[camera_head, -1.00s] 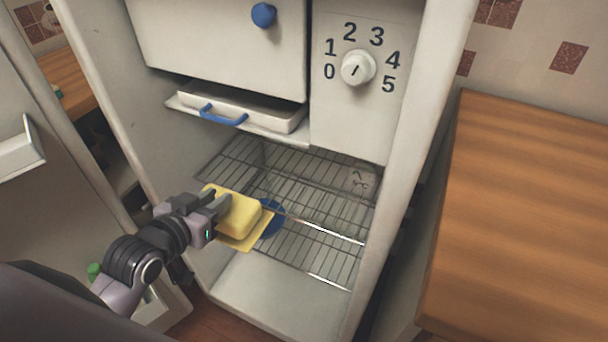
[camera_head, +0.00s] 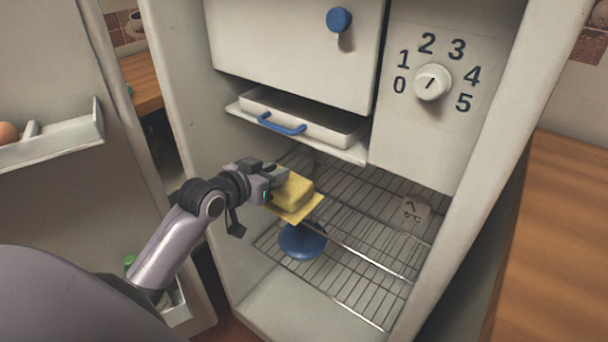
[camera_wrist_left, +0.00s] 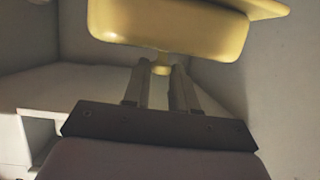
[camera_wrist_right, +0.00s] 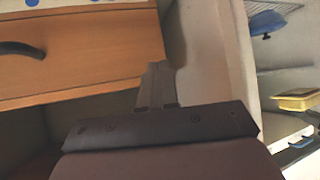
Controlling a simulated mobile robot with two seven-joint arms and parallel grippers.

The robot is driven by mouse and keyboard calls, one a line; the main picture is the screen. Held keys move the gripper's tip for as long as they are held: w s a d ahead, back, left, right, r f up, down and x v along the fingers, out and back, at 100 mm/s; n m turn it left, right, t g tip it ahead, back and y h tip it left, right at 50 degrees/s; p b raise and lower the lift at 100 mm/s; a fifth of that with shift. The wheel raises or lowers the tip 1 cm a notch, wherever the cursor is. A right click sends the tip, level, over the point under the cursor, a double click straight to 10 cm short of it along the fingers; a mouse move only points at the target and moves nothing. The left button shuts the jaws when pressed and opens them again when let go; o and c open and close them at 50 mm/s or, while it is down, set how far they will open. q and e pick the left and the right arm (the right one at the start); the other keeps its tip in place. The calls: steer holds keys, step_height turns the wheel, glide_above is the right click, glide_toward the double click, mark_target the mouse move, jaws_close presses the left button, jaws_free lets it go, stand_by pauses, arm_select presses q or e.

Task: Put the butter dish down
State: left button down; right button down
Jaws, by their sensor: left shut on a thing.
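The yellow butter dish (camera_head: 293,191), a lid on a flat yellow base, is in the open fridge, above the wire shelf (camera_head: 350,262) and apart from it as far as I can tell. My left gripper (camera_head: 270,177) is shut on it from the left. In the left wrist view the butter dish (camera_wrist_left: 165,28) lies beyond the fingertips (camera_wrist_left: 161,72), which meet at a small yellow knob. The butter dish also shows at the right edge of the right wrist view (camera_wrist_right: 297,101). My right gripper (camera_wrist_right: 157,85) looks shut and empty, outside the fridge.
A blue round dish (camera_head: 302,241) stands on the wire shelf, below the butter dish. A white tray with a blue handle (camera_head: 283,125) is above. Fridge walls close in both sides. The shelf's right part is largely free. A wooden drawer (camera_wrist_right: 80,50) is near my right gripper.

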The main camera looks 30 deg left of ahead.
arm_select(q)
steer(key=w+d, duration=0.1)
steer(key=w, duration=0.9)
steer(key=shift+w+d+f+b, duration=0.15)
steer(key=shift+f+b, duration=0.35)
steer(key=shift+f, duration=1.2)
steer(key=shift+w+d+f+b, duration=0.1)
steer(key=shift+f+b, duration=0.4)
steer(key=shift+f, duration=1.15)
steer(key=shift+f, duration=0.1)
steer(key=c, duration=1.3)
jaws_free()
steer(key=shift+s+f, duration=0.1)
steer(key=shift+f, duration=0.1)
steer(key=o, duration=0.4)
